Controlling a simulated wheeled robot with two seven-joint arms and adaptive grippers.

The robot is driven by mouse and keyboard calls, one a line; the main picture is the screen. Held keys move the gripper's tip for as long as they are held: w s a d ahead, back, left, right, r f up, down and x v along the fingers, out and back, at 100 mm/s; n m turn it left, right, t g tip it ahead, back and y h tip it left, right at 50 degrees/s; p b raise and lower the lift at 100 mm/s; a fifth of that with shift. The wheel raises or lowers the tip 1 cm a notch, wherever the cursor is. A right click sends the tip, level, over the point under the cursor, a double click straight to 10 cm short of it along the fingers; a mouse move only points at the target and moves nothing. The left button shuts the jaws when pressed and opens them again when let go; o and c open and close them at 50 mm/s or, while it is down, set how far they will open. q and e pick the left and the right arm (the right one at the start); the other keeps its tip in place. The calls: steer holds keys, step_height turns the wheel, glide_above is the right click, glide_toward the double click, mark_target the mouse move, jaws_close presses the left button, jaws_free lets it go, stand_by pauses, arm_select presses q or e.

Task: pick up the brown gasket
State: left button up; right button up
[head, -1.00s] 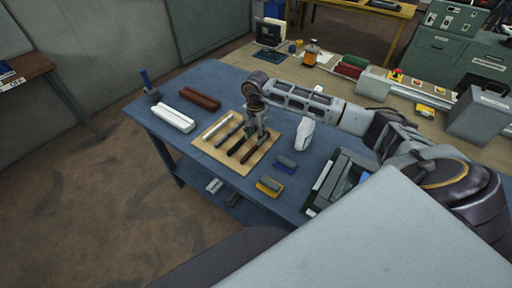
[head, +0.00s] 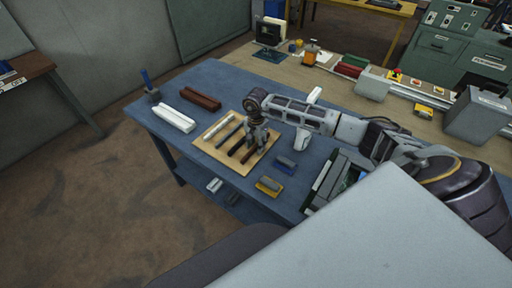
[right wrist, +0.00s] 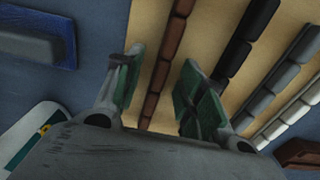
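The brown gasket (head: 246,156) is a thin dark-brown strip, the rightmost of several strips on the tan board (head: 238,169). In the right wrist view the brown gasket (right wrist: 168,58) runs lengthwise through the gap between my fingers. My right gripper (head: 255,142) points down over the right part of the board. Its two green-padded fingers (right wrist: 163,92) are apart, one on each side of the brown gasket, with nothing held. I cannot tell whether they touch the board. The gripper hides part of the strip in the head view. My left gripper is not in view.
Black and grey strips (right wrist: 243,45) lie beside the brown one. White (head: 173,118) and red-brown (head: 200,98) bars lie behind left. The table's front-left edge is clear.

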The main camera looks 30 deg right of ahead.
mark_target(254, 149)
jaws_close()
steer(key=shift+r, duration=0.2)
stand_by(0.3)
step_height(254, 149, up, 10)
steer(key=b, duration=0.1)
steer(key=shift+f+b, duration=0.15)
steer(key=shift+b, duration=0.25)
stand_by(0.6)
steer(key=s+a+n, duration=0.2)
steer(key=a+n, duration=0.4)
steer(key=s+a+f+n, duration=0.1)
steer(key=s+a+n, duration=0.1)
steer(key=a+n, duration=0.4)
steer(key=shift+s+f+n, duration=0.25)
steer(key=shift+n, duration=0.55)
